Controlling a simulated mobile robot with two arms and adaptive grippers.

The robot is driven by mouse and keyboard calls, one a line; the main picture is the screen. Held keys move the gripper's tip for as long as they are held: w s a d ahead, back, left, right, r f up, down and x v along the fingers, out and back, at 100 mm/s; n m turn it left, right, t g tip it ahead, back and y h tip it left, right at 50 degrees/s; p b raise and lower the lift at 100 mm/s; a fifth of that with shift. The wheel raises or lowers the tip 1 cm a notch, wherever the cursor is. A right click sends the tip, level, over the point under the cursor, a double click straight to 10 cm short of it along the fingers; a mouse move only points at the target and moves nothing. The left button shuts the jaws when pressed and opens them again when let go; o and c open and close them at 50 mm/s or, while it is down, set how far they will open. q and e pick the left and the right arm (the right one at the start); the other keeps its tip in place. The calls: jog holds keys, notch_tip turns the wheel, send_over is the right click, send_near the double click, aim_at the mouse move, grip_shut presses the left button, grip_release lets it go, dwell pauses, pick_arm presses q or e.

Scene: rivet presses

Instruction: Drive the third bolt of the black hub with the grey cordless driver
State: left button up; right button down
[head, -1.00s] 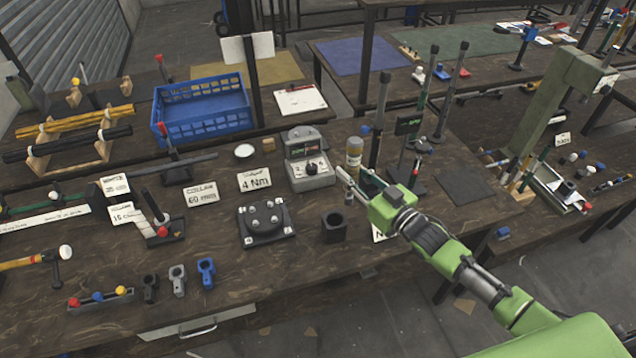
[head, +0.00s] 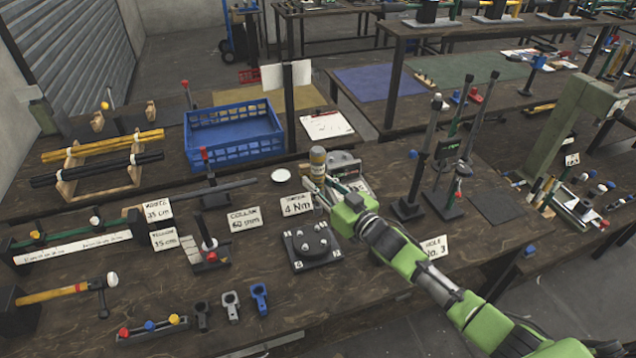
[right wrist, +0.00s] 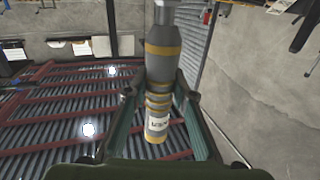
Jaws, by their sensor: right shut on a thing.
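The black hub (head: 312,241) sits on its dark square plate on the bench, with several light bolt heads on its top. Which bolts are driven is too small to tell. My right gripper (head: 324,190) is shut on the grey cordless driver (head: 318,164), which has yellow bands. The gripper holds it above and behind the hub in the picture, apart from it. In the right wrist view the driver (right wrist: 160,75) stands between both fingers with a white label low on it. The driver's lower end is hidden in the head view. My left gripper is out of view.
A "4 Nm" card (head: 297,204) stands behind the hub, and a "HOLE No. 3" card (head: 434,247) is right of my arm. A grey tester (head: 347,170) stands behind the gripper. Upright tools (head: 416,185) stand to the right.

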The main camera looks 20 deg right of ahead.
aim_at(319, 206)
jog(key=shift+a+r, duration=0.1)
jog(key=shift+r, duration=0.1)
jog(key=shift+f+b, duration=0.6)
jog(key=shift+f, duration=0.25)
jog(key=shift+f+b, duration=1.35)
jog(key=shift+f, duration=0.45)
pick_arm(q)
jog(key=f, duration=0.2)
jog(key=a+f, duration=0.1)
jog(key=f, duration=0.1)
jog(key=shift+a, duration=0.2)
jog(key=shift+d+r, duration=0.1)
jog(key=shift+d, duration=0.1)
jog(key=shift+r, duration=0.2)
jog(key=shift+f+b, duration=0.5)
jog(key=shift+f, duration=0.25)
pick_arm(e)
jog(key=shift+f, duration=0.9)
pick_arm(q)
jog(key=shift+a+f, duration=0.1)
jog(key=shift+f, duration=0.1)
pick_arm(e)
jog(key=shift+s+f, duration=0.15)
jog(key=shift+f, duration=0.45)
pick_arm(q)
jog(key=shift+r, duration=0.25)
